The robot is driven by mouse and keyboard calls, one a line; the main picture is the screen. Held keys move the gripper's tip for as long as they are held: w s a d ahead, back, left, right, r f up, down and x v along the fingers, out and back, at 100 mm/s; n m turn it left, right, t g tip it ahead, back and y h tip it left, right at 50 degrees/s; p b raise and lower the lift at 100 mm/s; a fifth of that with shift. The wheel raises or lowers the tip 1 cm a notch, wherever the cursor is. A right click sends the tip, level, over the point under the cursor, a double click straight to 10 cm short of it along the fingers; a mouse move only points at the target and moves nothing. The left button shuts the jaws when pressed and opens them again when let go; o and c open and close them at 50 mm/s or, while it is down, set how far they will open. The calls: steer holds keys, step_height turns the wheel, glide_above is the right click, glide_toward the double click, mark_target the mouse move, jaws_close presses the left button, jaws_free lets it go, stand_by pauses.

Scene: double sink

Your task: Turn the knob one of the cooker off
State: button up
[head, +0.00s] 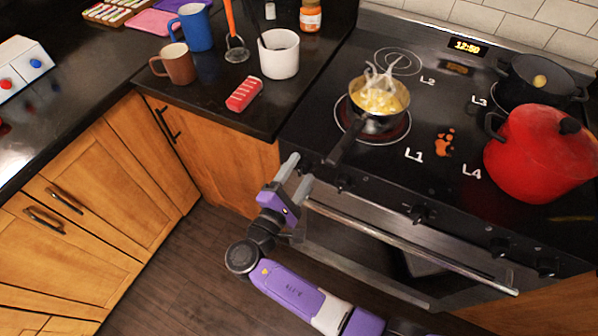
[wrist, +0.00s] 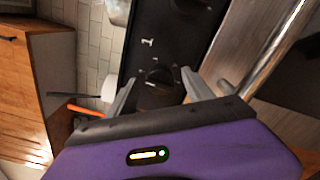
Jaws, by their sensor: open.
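The cooker (head: 440,100) has a row of dark knobs along its front panel. In the wrist view, a dark round knob (wrist: 158,80) sits on the black panel below a white "1" mark. My gripper (head: 299,172) is open and empty at the left end of the panel, in front of it. In the wrist view my gripper (wrist: 161,90) has one finger on each side of that knob; I cannot tell whether they touch it. Burner L1 (head: 398,133) glows red under a steaming pan (head: 372,120) of yellow food.
The pan's handle sticks out over the front edge near my gripper. The oven handle (head: 400,243) runs just below the knobs. A red pot (head: 540,160) and a black pot (head: 510,90) stand on the right burners. A white cup (head: 279,58) stands on the left counter.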

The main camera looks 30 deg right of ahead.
steer(key=b+v, duration=0.1)
steer(key=v, duration=0.6)
steer(key=shift+s+a, duration=0.25)
steer(key=shift+a, duration=0.05)
stand_by(0.3)
